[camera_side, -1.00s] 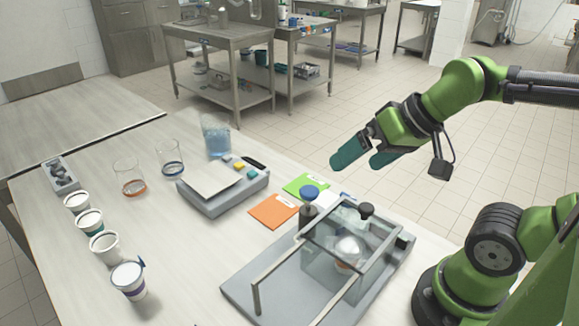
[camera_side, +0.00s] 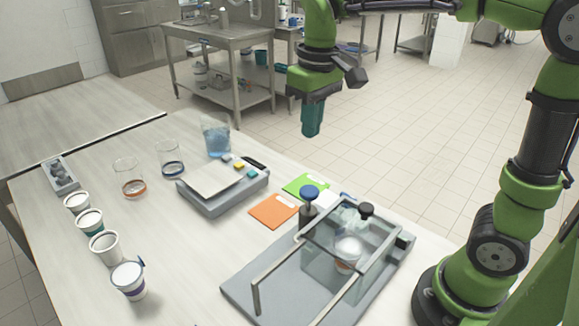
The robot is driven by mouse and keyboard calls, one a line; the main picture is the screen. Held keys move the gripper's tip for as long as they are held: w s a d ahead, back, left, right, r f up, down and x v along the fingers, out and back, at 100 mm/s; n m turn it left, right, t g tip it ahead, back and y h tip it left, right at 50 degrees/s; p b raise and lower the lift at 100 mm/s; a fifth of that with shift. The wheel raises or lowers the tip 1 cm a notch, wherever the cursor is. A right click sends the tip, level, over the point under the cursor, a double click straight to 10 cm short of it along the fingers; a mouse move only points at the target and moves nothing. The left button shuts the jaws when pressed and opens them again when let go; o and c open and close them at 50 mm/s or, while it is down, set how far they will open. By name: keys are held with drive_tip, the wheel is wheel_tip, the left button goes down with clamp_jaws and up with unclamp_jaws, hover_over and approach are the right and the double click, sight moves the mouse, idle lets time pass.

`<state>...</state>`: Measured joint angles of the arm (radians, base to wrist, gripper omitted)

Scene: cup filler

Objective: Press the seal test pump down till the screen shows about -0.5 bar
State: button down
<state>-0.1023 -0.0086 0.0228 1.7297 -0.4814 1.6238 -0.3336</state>
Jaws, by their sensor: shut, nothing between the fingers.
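The seal tester is a grey base (camera_side: 270,289) with a clear box (camera_side: 335,250) on it, and a white-lidded cup (camera_side: 348,251) stands inside the box. The pump (camera_side: 309,199) has a blue round cap on a dark body at the tester's back left corner, behind the box. My gripper (camera_side: 312,133) is shut and empty, pointing straight down. In the picture it is above the pump cap, clear of it; the exact depth between them is hard to tell. I cannot make out a screen or its reading.
A scale (camera_side: 222,185) stands left of orange and green cards (camera_side: 274,211). Several cups (camera_side: 104,247) line the left side. Glass beakers (camera_side: 171,158) and a jug of blue liquid (camera_side: 216,137) stand toward the back. The table's front middle is clear.

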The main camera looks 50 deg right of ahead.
sight(311, 190)
drive_tip(key=shift+s+r+g, duration=0.3)
drive_tip(key=shift+r, duration=0.4)
wheel_tip(311, 190, down, 14)
drive_tip(key=shift+f, duration=0.1)
idle(0.4)
drive_tip(key=shift+f, duration=1.8)
